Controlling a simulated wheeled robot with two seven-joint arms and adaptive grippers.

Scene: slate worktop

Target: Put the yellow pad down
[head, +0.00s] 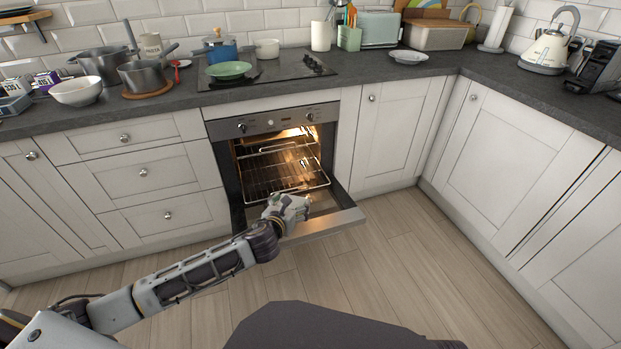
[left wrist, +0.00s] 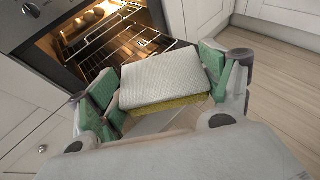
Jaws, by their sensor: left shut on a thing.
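My left gripper (head: 294,203) is over the lowered oven door, in front of the oven opening. In the left wrist view my left gripper (left wrist: 162,88) has its green-padded fingers shut on the yellow pad (left wrist: 168,104). The pad is a flat block with a pale whitish upper face and a yellow layer below, held between the fingers. In the head view the pad cannot be made out behind the gripper. The oven door (head: 340,220) lies open under the gripper; I cannot tell whether the pad touches it. My right gripper is not in view.
The lit oven holds a wire rack (head: 282,172). Above it, the slate worktop (head: 352,82) carries pots, a white bowl (head: 76,91), a green plate (head: 229,70) and a kettle (head: 549,48). The worktop's right corner has some bare room. The wooden floor (head: 400,270) is clear.

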